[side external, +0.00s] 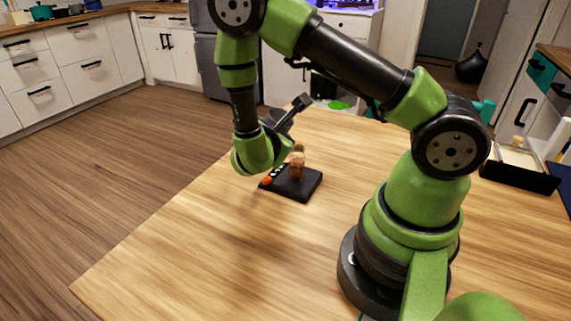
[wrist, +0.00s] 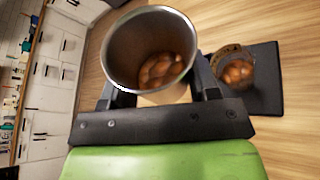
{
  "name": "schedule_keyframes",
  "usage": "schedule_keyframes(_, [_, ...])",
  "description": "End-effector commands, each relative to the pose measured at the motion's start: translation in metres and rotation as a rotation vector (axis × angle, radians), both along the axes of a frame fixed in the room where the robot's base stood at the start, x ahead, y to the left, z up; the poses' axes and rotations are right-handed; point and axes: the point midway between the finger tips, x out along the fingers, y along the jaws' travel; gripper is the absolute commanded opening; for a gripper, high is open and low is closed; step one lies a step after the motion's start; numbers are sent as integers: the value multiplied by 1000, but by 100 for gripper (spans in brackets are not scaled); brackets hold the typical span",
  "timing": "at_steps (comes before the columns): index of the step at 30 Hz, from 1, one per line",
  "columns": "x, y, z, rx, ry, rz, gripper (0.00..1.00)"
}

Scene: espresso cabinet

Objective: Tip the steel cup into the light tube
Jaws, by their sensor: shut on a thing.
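The steel cup (wrist: 118,62) is held between the jaws of my gripper (wrist: 162,84) in the wrist view. Its mouth faces the camera, and several brown beans lie inside. In the side view my gripper (side external: 282,122) is above and to the left of the tube, and I cannot make out the cup there. The light tube (side external: 297,163) stands upright on a black scale (side external: 296,187). It also shows in the wrist view (wrist: 236,72), right of the cup and apart from it, with brown beans visible in it.
A black tray (side external: 519,170) stands at the table's right. White cabinets (side external: 75,65) line the back left.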

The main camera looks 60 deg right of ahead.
Motion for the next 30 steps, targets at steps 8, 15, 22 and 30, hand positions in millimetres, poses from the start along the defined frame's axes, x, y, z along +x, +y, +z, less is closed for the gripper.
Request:
schedule_keyframes(8, [-6, -1, 31, -31, 182, -2, 30])
schedule_keyframes(15, [-11, -1, 24, -48, 308, 1, 30])
schedule_keyframes(22, [-16, -2, 10, -71, 432, 0, 30])
schedule_keyframes(30, [-17, -3, 5, -79, 476, 1, 30])
